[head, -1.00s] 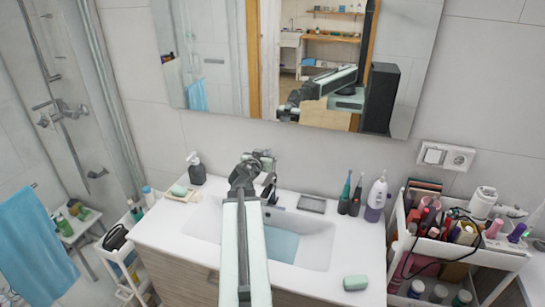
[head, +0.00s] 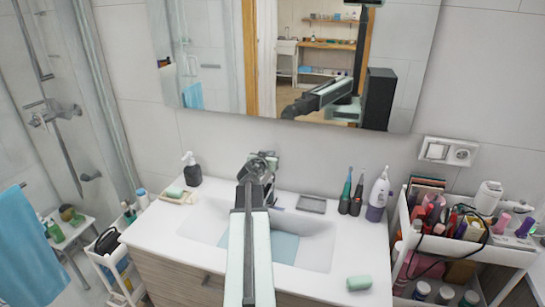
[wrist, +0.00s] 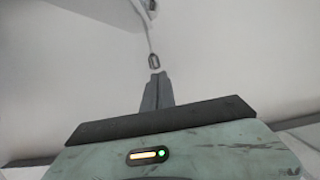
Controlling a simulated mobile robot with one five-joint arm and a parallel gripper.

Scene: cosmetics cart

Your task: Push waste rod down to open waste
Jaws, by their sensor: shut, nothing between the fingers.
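The waste rod is not clearly visible in the head view, where my arm and gripper cover part of the tap. My gripper (head: 254,168) is over the back rim of the washbasin (head: 190,222), in front of and overlapping the dark metal tap (head: 268,188). In the wrist view my gripper (wrist: 155,80) is shut and empty, its narrow grey fingers pointing at a pale surface. A small dark ring-like piece (wrist: 154,61) shows just beyond the fingertips; I cannot tell whether it is the rod's end or whether the fingers touch it.
Bluish water or cloth (head: 284,246) lies in the basin. A soap dispenser (head: 192,170) and soap dish (head: 176,196) stand left. A dark tray (head: 311,204), toothbrushes (head: 345,192) and a white-purple bottle (head: 378,195) stand right. Green soap (head: 359,283) lies in front.

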